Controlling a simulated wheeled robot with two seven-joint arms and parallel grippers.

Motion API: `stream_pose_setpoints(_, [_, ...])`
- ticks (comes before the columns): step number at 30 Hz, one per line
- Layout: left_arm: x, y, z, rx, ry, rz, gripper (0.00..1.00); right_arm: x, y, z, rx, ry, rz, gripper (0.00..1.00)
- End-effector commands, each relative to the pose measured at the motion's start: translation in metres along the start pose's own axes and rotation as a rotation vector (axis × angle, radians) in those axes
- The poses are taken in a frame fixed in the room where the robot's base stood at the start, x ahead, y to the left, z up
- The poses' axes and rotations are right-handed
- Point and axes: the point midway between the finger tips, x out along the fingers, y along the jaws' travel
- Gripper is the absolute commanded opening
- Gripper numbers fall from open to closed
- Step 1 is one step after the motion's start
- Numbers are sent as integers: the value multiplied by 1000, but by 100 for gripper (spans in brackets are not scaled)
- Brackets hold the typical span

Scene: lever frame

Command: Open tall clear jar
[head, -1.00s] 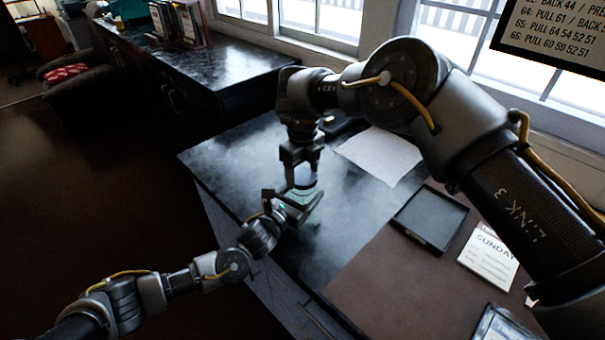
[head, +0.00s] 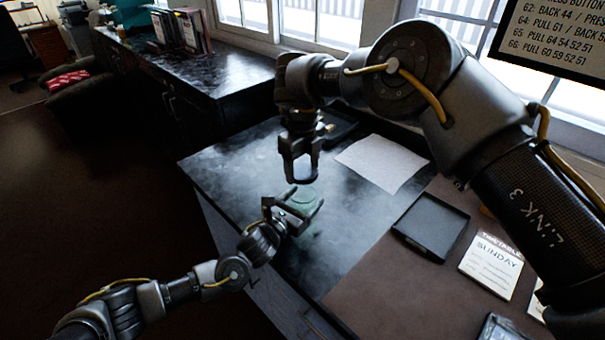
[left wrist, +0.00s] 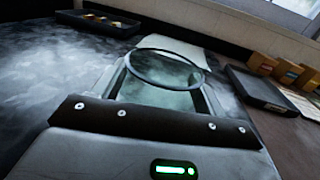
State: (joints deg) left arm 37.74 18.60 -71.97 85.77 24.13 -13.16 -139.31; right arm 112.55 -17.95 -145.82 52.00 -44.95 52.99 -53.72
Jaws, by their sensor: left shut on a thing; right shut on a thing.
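The tall clear jar (head: 304,194) stands on the dark glossy desktop, greenish and hard to see against it. In the left wrist view, its round dark-edged open mouth (left wrist: 165,86) faces up with no lid on it. My left gripper (head: 298,207) is shut around the jar's upper body from the left; its fingers (left wrist: 162,92) lie on both sides of the jar. My right gripper (head: 301,176) points down just above the jar, shut on a dark lid (head: 304,181) between its fingertips. The lid is apart from the jar's rim and partly hidden by the fingers.
A white paper sheet (head: 383,163) lies behind and right of the jar. A black tray (head: 431,226) and a calendar card (head: 491,264) lie on the brown mat to the right. A dark shallow tray (left wrist: 98,22) is at the back. The desktop left of the jar is clear.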

Motion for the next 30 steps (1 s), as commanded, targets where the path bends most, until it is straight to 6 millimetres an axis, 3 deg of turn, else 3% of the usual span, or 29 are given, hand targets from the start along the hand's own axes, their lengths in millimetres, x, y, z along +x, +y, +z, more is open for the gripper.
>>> stream_pose_setpoints(7, [0,0,1,0,-2,0,8,-4,0,0,-1,1,0,40])
stream_pose_setpoints(8, [0,0,1,0,-2,0,74,-4,0,0,-1,1,0,40])
stream_pose_setpoints(13, [0,0,1,0,-2,0,96,-4,0,0,-1,1,1,40])
stream_pose_setpoints(23, [-3,0,-1,-1,0,0,97,-3,0,0,-1,1,1,40])
stream_pose_setpoints(30, [-40,0,-3,-2,1,-1,97,6,0,0,-1,1,1,40])
